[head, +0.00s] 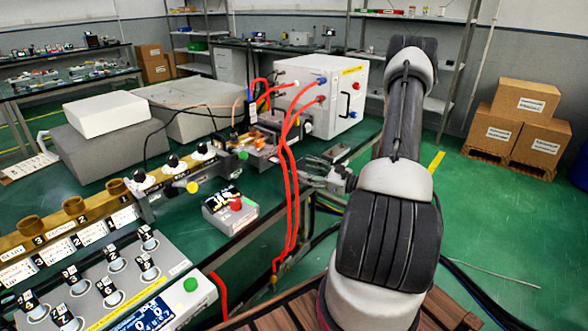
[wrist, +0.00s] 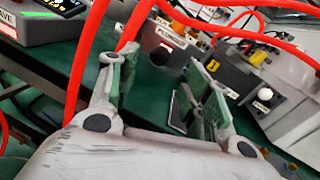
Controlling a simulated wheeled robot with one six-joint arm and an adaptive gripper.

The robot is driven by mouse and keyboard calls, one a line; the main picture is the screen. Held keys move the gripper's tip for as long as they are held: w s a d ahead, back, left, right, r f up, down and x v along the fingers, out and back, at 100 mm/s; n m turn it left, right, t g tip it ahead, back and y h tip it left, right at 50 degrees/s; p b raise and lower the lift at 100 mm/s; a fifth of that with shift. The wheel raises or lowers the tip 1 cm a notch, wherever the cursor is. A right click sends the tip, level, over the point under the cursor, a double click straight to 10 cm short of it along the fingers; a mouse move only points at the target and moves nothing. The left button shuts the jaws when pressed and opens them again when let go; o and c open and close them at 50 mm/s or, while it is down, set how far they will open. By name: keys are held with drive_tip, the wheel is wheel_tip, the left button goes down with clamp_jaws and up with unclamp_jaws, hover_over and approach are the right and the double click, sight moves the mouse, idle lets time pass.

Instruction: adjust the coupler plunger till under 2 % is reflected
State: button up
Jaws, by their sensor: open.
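My gripper (head: 326,174) is right of the bench, beyond the red hoses. In the wrist view my gripper (wrist: 162,85) has its fingers spread, with nothing held between them.
Red hoses (head: 289,180) hang between the bench and my gripper, and cross the wrist view (wrist: 85,60). A white generator cabinet (head: 340,95) stands behind. Green floor (head: 490,210) is open at right.

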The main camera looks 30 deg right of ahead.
drive_tip(key=shift+v, duration=1.9)
